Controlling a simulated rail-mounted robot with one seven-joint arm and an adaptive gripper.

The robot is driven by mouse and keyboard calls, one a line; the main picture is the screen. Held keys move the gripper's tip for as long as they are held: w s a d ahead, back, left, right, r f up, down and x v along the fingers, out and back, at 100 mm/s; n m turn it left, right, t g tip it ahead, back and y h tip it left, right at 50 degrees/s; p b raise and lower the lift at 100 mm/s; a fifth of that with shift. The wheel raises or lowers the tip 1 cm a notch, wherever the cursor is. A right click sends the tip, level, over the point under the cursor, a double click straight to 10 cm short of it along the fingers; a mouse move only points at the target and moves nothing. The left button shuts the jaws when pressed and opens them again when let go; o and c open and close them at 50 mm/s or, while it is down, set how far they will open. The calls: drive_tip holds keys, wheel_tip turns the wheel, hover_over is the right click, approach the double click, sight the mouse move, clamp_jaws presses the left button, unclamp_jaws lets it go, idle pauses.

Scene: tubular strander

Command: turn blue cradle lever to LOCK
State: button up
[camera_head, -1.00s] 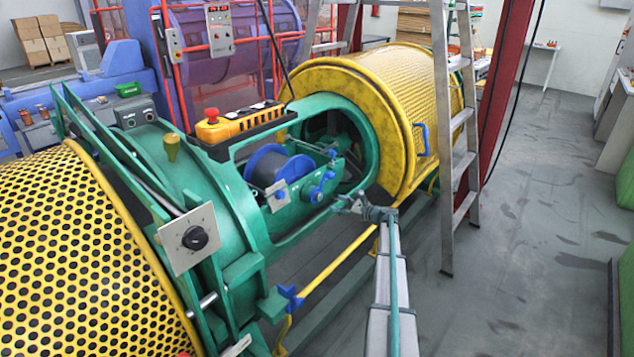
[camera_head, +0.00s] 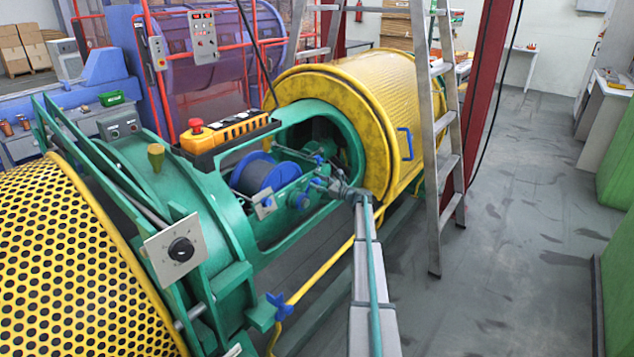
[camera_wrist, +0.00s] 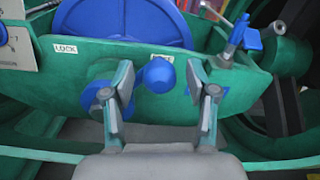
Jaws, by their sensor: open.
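The blue cradle lever has a rounded blue end (camera_wrist: 159,74) and a round blue hub (camera_wrist: 103,100) on the green cradle plate (camera_wrist: 235,82). My gripper (camera_wrist: 160,85) is open, with one finger on each side of the lever's end in the wrist view. A gap shows on both sides, and I cannot tell the depth between fingers and lever. The left finger partly covers the hub. A LOCK label (camera_wrist: 66,49) is left of the lever's end. Another label behind that end is mostly hidden.
A blue spool (camera_wrist: 125,22) sits behind the plate. A blue-handled pin (camera_wrist: 240,38) stands at the right. The green frame (camera_head: 230,205) surrounds the cradle opening. A yellow drum (camera_head: 375,120) and a ladder (camera_head: 445,150) stand beyond. The aisle floor (camera_head: 520,220) is clear.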

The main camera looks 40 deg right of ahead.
drive_tip(key=shift+w+a, duration=0.2)
drive_tip(key=shift+w, duration=0.3)
clamp_jaws()
